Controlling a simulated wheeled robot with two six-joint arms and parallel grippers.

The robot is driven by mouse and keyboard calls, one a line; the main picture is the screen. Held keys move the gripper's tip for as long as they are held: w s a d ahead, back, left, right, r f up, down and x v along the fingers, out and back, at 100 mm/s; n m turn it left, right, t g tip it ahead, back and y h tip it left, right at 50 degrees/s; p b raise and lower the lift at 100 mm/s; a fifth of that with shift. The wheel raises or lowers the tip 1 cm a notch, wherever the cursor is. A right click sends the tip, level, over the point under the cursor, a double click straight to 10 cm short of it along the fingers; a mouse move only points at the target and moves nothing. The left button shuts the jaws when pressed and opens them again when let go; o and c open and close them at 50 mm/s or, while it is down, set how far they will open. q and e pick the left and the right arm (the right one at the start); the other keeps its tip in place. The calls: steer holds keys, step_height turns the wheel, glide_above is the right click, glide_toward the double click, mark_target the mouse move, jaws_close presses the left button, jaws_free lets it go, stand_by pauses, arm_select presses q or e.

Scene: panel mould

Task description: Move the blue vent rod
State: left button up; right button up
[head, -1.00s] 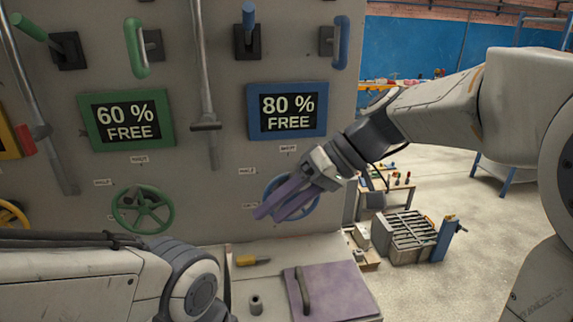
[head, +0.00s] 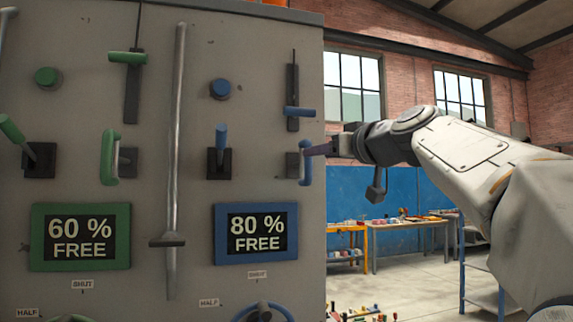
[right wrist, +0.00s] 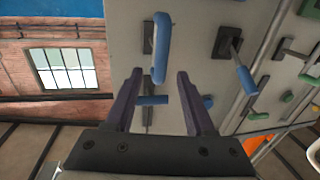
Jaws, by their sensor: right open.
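The grey panel's blue controls are a round knob (head: 220,89), a peg on a vertical slot (head: 298,112), a lever (head: 221,138), an upright loop handle (head: 307,163) at the right edge and a partly cut-off wheel (head: 263,312). I cannot tell which one is the vent rod. My right gripper (head: 318,150) is beside the loop handle. In the right wrist view its jaws (right wrist: 159,80) are open, with the loop handle (right wrist: 161,45) between and beyond them. The blue peg (right wrist: 151,100) shows between the fingers, and the lever (right wrist: 247,80) to their right. Contact is unclear.
The grey panel (head: 190,60) also carries green controls, and a metal bar (head: 175,190) runs down its middle. Displays read 60 % FREE (head: 80,237) and 80 % FREE (head: 256,234). Workbenches (head: 395,225) stand well behind.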

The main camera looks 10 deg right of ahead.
mark_target(305, 163)
steer(key=p+x, duration=0.4)
steer(key=x, duration=0.4)
steer(key=shift+w+a, duration=0.15)
steer(key=shift+w, duration=0.05)
steer(key=shift+w+f, duration=0.1)
steer(key=shift+w, duration=0.2)
jaws_close()
stand_by(0.8)
